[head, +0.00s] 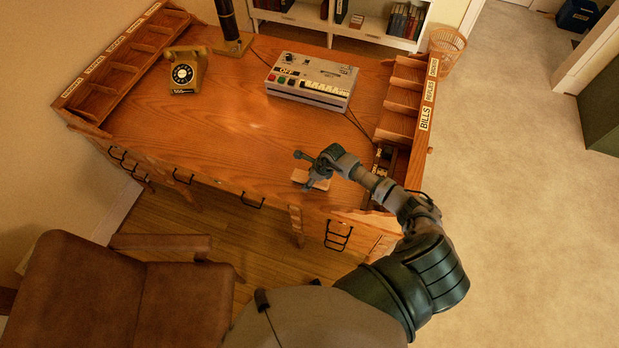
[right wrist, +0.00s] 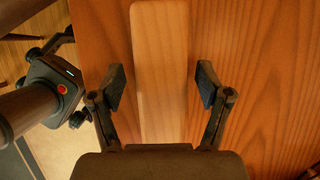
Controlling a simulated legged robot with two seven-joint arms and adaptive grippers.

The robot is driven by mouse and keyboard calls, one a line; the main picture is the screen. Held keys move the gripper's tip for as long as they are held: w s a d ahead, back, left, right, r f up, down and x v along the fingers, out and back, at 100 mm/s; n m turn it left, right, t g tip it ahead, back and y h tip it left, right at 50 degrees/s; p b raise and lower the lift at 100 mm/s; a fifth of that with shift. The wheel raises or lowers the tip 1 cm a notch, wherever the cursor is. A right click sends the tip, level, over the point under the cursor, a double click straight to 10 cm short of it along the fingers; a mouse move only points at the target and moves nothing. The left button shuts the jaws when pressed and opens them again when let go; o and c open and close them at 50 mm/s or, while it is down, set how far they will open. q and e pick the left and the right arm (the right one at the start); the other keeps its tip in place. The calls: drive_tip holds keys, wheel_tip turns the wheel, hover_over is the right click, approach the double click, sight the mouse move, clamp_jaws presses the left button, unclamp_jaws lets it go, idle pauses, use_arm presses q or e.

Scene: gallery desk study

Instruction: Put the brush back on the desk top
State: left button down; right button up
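The brush shows in the right wrist view as a long pale wooden block (right wrist: 160,65) lying on the reddish-brown desk top (right wrist: 240,60). In the head view a small pale part of it (head: 322,184) shows under my right gripper, near the desk's front edge; the rest is hidden. My right gripper (head: 306,170) is over the brush. In the right wrist view its two fingers (right wrist: 160,87) stand apart, one on each side of the block, with a gap on both sides. Bristles are not visible.
A grey device (head: 312,80) with buttons stands at the back of the desk, and a yellow telephone (head: 186,72) at the back left. Labelled wooden organizers line the left (head: 118,62) and right (head: 402,100) sides. The middle desk top is clear. A brown chair (head: 120,300) stands in front.

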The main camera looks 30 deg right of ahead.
drive_tip(key=shift+r, duration=0.1)
drive_tip(key=b+v, duration=0.1)
drive_tip(key=v, duration=1.1)
